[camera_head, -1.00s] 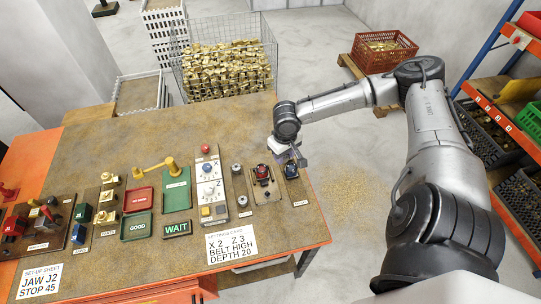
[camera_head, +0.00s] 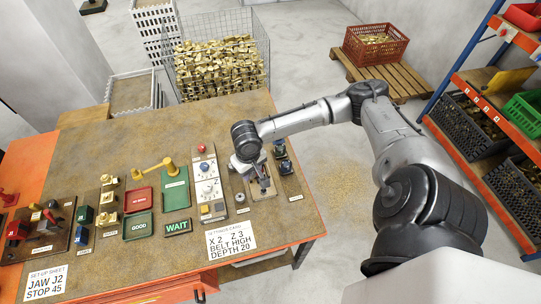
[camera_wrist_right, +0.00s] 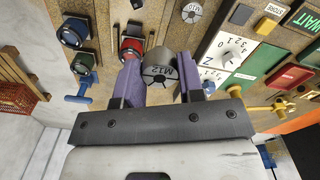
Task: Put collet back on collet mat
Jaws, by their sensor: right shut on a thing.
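My right gripper (camera_head: 262,185) is low over the tan board near the right side of the bench. In the right wrist view, its purple fingers (camera_wrist_right: 158,78) are shut on a grey round collet marked M12 (camera_wrist_right: 158,70). Another grey collet (camera_wrist_right: 191,12), seemingly marked M10, stands apart from it near the top. A grey collet also shows in the head view (camera_head: 240,197), left of my gripper. The held collet is hidden by my gripper in the head view. I cannot make out the edges of the collet mat. My left gripper is not in view.
A red fixture (camera_wrist_right: 131,46) is close beside the held collet. Two blue-and-black pieces (camera_head: 285,167) stand to the right of my gripper. The dial panel (camera_head: 208,190) stands to the left.

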